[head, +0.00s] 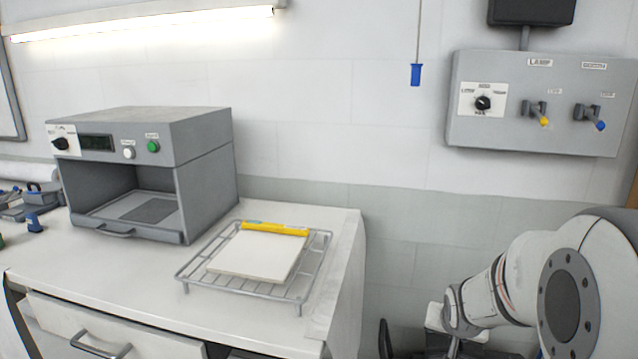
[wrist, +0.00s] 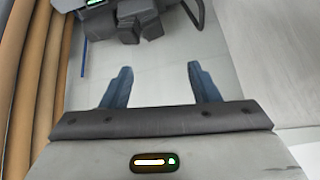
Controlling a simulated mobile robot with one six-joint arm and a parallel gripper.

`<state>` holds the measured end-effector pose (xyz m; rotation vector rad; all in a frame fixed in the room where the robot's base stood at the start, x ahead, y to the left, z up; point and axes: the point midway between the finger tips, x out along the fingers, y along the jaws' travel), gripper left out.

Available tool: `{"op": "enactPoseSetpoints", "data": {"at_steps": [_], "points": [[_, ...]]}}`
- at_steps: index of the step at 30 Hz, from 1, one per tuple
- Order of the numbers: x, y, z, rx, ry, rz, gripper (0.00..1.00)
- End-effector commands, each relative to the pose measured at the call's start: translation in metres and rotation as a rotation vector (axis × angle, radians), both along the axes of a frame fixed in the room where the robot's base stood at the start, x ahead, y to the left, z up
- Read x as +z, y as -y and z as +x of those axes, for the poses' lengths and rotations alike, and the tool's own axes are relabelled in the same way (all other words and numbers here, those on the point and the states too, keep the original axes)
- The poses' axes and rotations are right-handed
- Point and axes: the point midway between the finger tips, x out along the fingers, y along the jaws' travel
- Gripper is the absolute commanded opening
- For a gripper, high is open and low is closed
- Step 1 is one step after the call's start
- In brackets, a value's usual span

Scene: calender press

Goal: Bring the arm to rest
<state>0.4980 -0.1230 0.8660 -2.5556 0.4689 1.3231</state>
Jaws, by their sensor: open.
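My gripper (wrist: 158,86) is open and empty in the wrist view. Its two blue fingers stand wide apart over a pale floor, with nothing between them. In the head view my arm is at the lower right, to the right of the counter and apart from it. My gripper's fingers cannot be made out in the head view.
A white counter (head: 150,301) holds a grey press (head: 205,140) and a wire rack (head: 242,289) with a pale slab (head: 255,257) and a yellow bar (head: 275,229). A grey switch panel (head: 540,135) and a blue pull handle (head: 416,75) hang behind. Brown rolls (wrist: 22,75) line the wrist view's left.

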Motion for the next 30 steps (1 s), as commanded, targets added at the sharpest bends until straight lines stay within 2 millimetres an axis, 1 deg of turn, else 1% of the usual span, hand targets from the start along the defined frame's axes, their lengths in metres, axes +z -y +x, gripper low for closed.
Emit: {"op": "enactPoseSetpoints", "data": {"at_steps": [1, 2, 3, 5, 6, 8, 9, 12, 15, 18, 21, 30], "points": [[0.038, -0.018, -0.017, 0.038, -0.033, -0.007, 0.55], [0.05, -0.027, -0.029, 0.058, -0.06, -0.009, 0.55], [0.065, -0.039, -0.044, 0.088, -0.095, -0.011, 0.55], [0.087, -0.056, -0.068, 0.136, -0.146, -0.011, 0.55], [0.1, -0.067, -0.085, 0.169, -0.181, -0.009, 0.55], [0.118, -0.082, -0.11, 0.219, -0.229, -0.005, 0.55], [0.128, -0.09, -0.125, 0.25, -0.259, -0.003, 0.55], [0.147, -0.107, -0.158, 0.32, -0.32, 0.007, 0.55], [0.157, -0.117, -0.181, 0.37, -0.361, 0.014, 0.55], [0.16, -0.122, -0.193, 0.394, -0.385, 0.019, 0.55], [0.16, -0.123, -0.196, 0.402, -0.391, 0.02, 0.55], [0.159, -0.123, -0.195, 0.399, -0.39, 0.02, 0.55]]}}
